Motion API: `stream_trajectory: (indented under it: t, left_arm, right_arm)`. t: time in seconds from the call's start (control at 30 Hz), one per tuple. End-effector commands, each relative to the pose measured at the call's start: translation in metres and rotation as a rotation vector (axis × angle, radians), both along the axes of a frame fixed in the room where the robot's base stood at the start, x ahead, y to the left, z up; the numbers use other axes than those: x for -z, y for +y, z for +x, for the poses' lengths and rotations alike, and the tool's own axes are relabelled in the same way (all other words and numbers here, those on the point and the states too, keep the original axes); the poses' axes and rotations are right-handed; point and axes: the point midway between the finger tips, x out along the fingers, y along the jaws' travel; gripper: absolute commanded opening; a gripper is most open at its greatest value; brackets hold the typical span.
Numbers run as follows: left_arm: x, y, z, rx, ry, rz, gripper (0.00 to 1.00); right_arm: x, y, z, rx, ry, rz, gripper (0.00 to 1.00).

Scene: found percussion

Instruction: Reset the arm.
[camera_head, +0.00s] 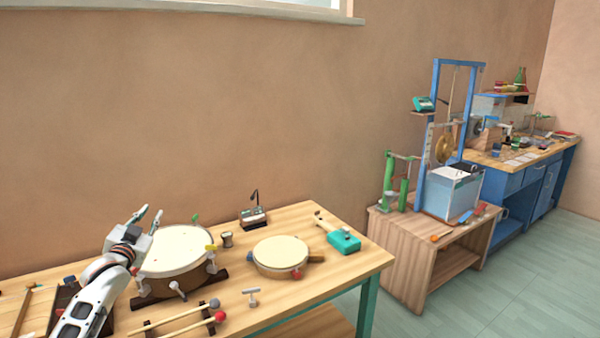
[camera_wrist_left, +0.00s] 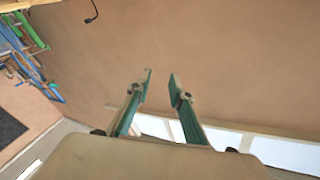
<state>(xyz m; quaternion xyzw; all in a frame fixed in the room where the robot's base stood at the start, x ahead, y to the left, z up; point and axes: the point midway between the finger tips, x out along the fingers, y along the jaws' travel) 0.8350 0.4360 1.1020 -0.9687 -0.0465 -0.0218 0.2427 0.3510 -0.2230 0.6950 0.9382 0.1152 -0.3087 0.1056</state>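My left arm comes in from the lower left of the head view. Its gripper (camera_head: 148,216) is raised above the left part of the wooden table (camera_head: 335,280), in front of the large drum (camera_head: 178,250). Its two green-tipped fingers are apart with nothing between them. In the left wrist view the open gripper (camera_wrist_left: 160,84) shows against the bare brown wall, with a gap between the fingertips. My right gripper is in neither view.
A wooden stand (camera_head: 410,245) with a blue frame and gong is to the right. Air above the table is clear.

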Motion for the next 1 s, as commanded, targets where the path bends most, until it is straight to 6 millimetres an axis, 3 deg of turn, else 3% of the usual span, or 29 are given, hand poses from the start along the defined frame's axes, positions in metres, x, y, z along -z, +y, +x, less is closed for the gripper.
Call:
stream_trajectory:
  t: [0.07,0.1,0.27,0.47,0.57,0.7,0.9,1.0]
  left_arm:
    - [0.015,0.011,-0.001,-0.044,0.062,0.019,0.21]
    - [0.036,0.002,-0.008,-0.031,0.083,0.013,0.21]
    - [0.094,-0.024,-0.036,0.005,0.142,0.001,0.21]
    - [0.18,-0.063,-0.091,0.053,0.243,-0.026,0.21]
    - [0.232,-0.088,-0.136,0.081,0.31,-0.051,0.21]
    - [0.298,-0.123,-0.211,0.118,0.41,-0.094,0.21]
    - [0.366,-0.167,-0.328,0.151,0.551,-0.17,0.21]
    - [0.387,-0.185,-0.385,0.159,0.614,-0.209,0.21]
  right_arm:
    - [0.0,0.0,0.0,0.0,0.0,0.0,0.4]
    - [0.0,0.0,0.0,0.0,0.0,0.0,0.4]
    - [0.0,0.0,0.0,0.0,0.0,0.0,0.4]
    - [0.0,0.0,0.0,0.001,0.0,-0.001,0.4]
    - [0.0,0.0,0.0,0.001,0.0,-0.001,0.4]
    - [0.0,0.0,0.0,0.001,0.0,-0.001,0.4]
    - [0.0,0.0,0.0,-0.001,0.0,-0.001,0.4]
    - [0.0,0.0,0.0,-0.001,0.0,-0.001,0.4]
